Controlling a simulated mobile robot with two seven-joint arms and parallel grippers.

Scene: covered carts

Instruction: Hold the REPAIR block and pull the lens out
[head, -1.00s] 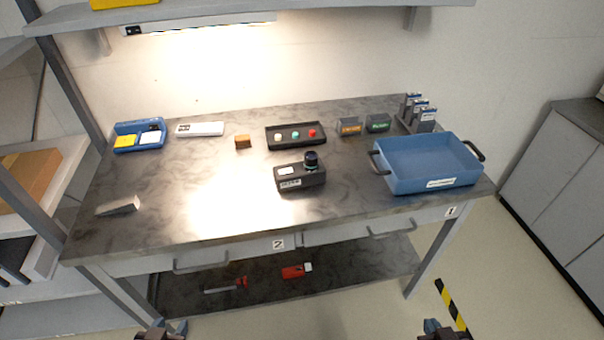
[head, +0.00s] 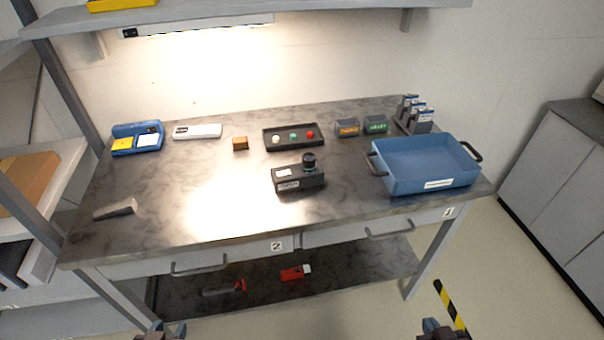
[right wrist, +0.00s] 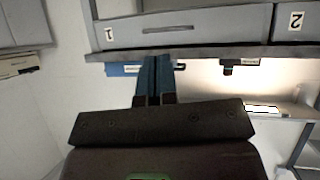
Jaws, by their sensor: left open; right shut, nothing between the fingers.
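The REPAIR block (head: 299,182) is a dark block with white labels. It sits near the middle of the grey worktop. The lens (head: 309,162), a short black cylinder with a teal ring at its base, stands upright on the block's top. Both also show upside down in the right wrist view, with the lens (right wrist: 227,71) partly visible. My left gripper (head: 160,330) is open at the bottom edge of the head view, apart from the table. My right gripper (head: 439,328) is at the bottom right, also away from the table. Its blue fingers (right wrist: 153,77) are together and empty.
A blue tray with dark handles (head: 425,184) stands right of the block. Behind are a black tray of coloured knobs (head: 293,138), two small labelled boxes (head: 347,128) and an orange block (head: 240,143). A grey wedge (head: 116,210) lies left. Worktop around the block is clear.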

